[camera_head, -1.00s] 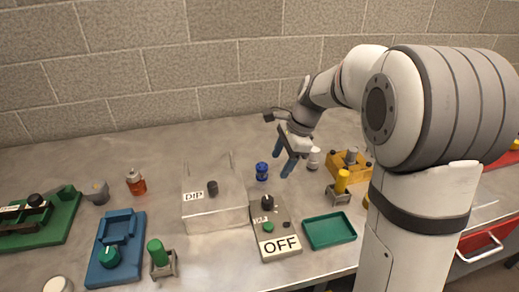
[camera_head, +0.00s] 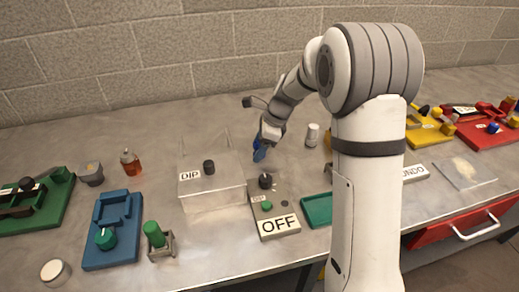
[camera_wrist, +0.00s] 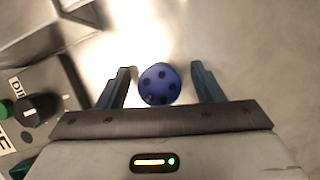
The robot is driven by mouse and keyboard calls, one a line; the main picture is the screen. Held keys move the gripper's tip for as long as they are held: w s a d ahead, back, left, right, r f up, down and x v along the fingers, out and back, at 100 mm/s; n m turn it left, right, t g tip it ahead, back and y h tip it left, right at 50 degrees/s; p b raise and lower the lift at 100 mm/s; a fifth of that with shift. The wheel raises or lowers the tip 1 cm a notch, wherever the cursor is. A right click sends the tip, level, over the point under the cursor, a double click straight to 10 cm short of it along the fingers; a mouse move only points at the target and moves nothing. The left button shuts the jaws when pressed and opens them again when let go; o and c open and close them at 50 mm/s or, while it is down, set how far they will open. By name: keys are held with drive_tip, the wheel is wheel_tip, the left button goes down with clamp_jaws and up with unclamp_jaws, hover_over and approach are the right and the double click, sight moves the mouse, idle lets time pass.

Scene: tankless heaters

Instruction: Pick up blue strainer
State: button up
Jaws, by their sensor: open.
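The blue strainer (camera_wrist: 159,84) is a small round blue piece with dark holes in its top. In the wrist view it stands between the two open fingers of my gripper (camera_wrist: 160,86), with a gap on each side. In the head view my gripper (camera_head: 260,150) is low over the table, behind the OFF box, and the strainer is mostly hidden by the fingers there. The gripper is open and holds nothing.
A clear DIP box (camera_head: 213,190) stands just left of my gripper, and the grey OFF box (camera_head: 275,213) with a black knob is in front. A white-capped jar (camera_head: 312,135) stands to the right. A green tray (camera_head: 317,210) lies at front right.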

drive_tip(key=shift+c, duration=0.4)
drive_tip(key=c, duration=1)
